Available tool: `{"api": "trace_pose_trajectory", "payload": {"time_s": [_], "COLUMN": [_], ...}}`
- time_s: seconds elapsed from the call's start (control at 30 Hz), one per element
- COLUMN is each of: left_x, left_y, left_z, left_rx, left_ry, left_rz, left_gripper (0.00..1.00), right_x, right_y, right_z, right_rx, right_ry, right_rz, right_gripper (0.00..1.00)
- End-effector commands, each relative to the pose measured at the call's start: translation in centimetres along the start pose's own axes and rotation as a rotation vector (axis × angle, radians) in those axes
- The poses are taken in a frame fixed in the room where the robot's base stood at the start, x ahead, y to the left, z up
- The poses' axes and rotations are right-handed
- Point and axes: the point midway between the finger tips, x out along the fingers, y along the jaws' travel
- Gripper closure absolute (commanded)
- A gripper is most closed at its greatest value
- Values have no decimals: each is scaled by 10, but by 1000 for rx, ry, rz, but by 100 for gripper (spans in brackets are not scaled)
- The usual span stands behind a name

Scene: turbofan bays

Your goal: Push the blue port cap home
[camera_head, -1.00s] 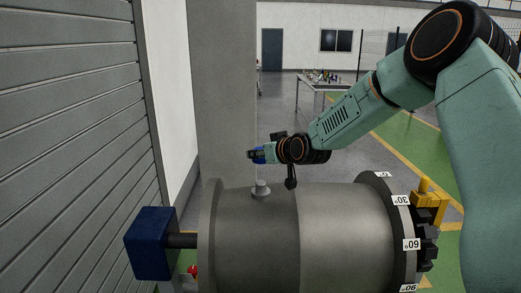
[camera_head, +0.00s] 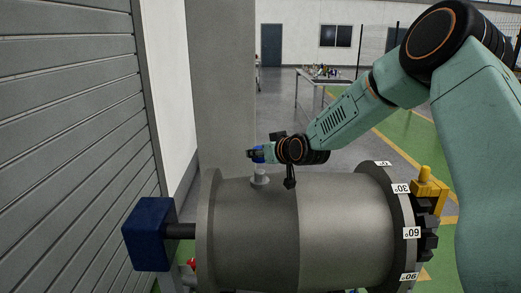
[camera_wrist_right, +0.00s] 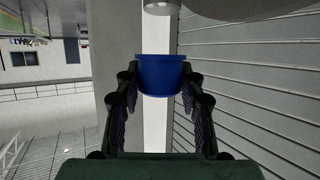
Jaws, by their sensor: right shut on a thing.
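The blue port cap (camera_wrist_right: 160,75) is held between the two dark fingers of my right gripper (camera_wrist_right: 157,85) in the right wrist view. In the head view the blue cap (camera_head: 258,155) shows small at the end of my right arm, and my right gripper (camera_head: 256,154) is shut on it. A short grey port (camera_head: 260,178) stands up from the top of the casing, just below the cap in the picture. A grey round end (camera_wrist_right: 160,6) shows at the top of the wrist view, apart from the cap. My left gripper is not in view.
The large grey cylindrical casing (camera_head: 345,225) fills the lower middle, with a numbered flange (camera_head: 403,225) at its right. A dark blue block (camera_head: 148,234) on a shaft is at its left. A shutter wall (camera_head: 70,130) and a pillar (camera_head: 222,80) stand behind. A table (camera_head: 320,75) is far off.

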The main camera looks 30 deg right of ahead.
Motion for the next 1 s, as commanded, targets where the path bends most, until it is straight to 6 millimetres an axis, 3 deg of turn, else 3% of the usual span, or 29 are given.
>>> {"api": "trace_pose_trajectory", "payload": {"time_s": [0.3,1.0], "left_x": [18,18], "left_y": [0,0], "left_z": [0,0], "left_rx": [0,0], "left_ry": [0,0], "left_rz": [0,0], "left_gripper": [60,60], "right_x": [9,10], "right_y": [0,2], "right_z": [22,21], "right_rx": [0,1], "right_ry": [1,1], "right_rz": [0,1], "right_gripper": [83,83]}}
